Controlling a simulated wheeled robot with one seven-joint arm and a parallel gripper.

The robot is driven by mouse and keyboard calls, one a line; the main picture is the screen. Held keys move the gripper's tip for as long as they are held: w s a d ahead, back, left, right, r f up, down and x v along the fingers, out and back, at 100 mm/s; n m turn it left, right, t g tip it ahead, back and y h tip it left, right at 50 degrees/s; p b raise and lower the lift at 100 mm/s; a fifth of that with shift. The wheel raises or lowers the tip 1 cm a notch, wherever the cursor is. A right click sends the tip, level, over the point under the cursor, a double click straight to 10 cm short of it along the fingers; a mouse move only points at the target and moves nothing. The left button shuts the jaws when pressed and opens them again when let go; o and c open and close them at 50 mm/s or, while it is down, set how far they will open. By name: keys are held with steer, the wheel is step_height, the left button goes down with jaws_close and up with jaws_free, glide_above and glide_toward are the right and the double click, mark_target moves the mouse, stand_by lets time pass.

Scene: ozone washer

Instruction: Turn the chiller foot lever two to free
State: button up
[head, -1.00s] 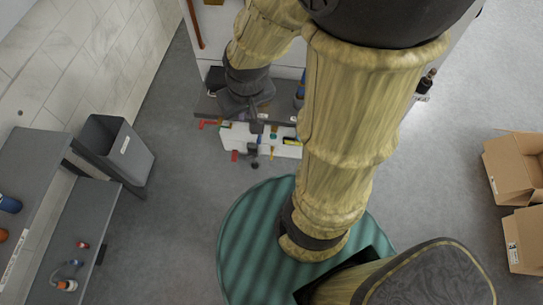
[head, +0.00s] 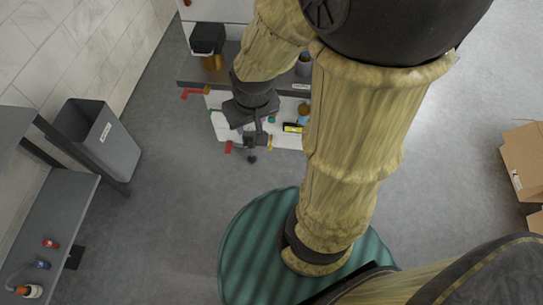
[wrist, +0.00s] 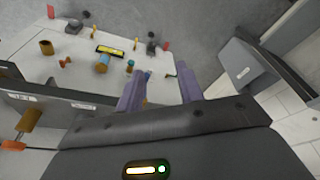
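The white unit front (head: 285,141) stands below a grey shelf and carries several small fittings; it fills the left of the wrist view (wrist: 75,75). Red tabs show at its lower left (head: 228,147) and near its upper left (head: 193,93). A dark knob-like part (head: 251,158) sits at its lower edge. In the wrist view, red tabs stand at the far edge (wrist: 50,11) and beside a dark fitting (wrist: 165,45). I cannot tell which part is foot lever two. My gripper (wrist: 160,92) is open, its purple fingers apart with nothing visible between them; in the head view the wrist partly hides the unit.
A grey bin (head: 100,140) stands left, cardboard boxes (head: 525,165) right. The floor before the unit is clear.

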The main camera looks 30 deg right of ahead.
steer(key=w+f+m+b, duration=0.1)
steer(key=w+f+b, duration=0.1)
steer(key=f+b, duration=1)
steer(key=w+f+b, duration=0.3)
steer(key=f+b, duration=0.6)
steer(key=f, duration=0.5)
steer(key=w+f+m+t+h+b, duration=0.1)
steer(key=w+f+m+t+b, duration=0.15)
steer(key=w+f, duration=0.65)
steer(key=w+f+m+t+h+b, duration=0.25)
steer(key=w+f+b, duration=0.2)
steer(key=f, duration=0.95)
steer(key=w+d+f+m+t+h, duration=0.15)
steer(key=d+f+h, duration=0.3)
steer(key=f, duration=0.65)
steer(key=s+d+f+n+t+h, duration=0.2)
steer(key=s+d+f+t, duration=0.2)
steer(key=s+f+t, duration=0.2)
steer(key=shift+s+f, duration=0.25)
steer(key=shift+s, duration=0.45)
steer(key=shift+d+n, duration=0.15)
steer(key=shift+n, duration=0.1)
